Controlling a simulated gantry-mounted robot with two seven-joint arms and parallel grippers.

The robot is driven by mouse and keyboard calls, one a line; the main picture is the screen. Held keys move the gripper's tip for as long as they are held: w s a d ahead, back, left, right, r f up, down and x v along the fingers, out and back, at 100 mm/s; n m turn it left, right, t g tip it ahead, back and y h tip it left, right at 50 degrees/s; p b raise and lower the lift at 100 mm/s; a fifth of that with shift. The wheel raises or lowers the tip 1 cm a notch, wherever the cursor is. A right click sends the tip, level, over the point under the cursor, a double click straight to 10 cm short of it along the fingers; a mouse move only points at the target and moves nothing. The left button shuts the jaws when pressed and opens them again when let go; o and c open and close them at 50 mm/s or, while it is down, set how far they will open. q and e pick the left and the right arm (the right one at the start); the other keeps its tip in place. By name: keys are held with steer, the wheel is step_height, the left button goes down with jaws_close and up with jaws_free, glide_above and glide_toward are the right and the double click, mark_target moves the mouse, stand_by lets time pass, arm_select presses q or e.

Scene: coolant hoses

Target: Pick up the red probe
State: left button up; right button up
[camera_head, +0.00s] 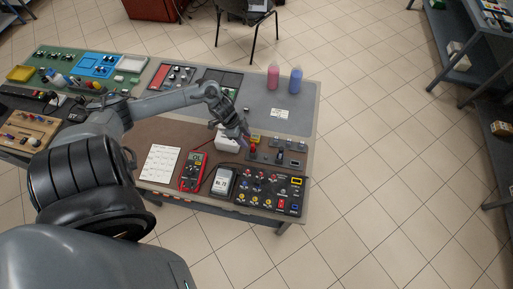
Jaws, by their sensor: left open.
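A small upright red piece (253,149), which looks like the red probe, stands in a dark holder on the right part of the bench. It is too small to make out in detail. A red multimeter (193,171) lies nearby, and a thin lead runs up from it. My left gripper (243,139) is open, pointing down just to the left of and above the red piece, apparently apart from it. A white box (227,145) is partly hidden behind the gripper. My right gripper is not in view.
A black panel with several knobs (270,190), a handheld display (222,182) and a white sheet (161,163) lie along the bench's front. Red (273,77) and blue (295,80) bottles stand at the back. The grey mat (252,95) has free room.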

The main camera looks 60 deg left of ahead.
mark_target(252, 146)
arm_select(q)
steer(key=shift+x, duration=3.85)
steer(key=shift+a, duration=0.15)
steer(key=shift+c, duration=0.3)
jaws_close()
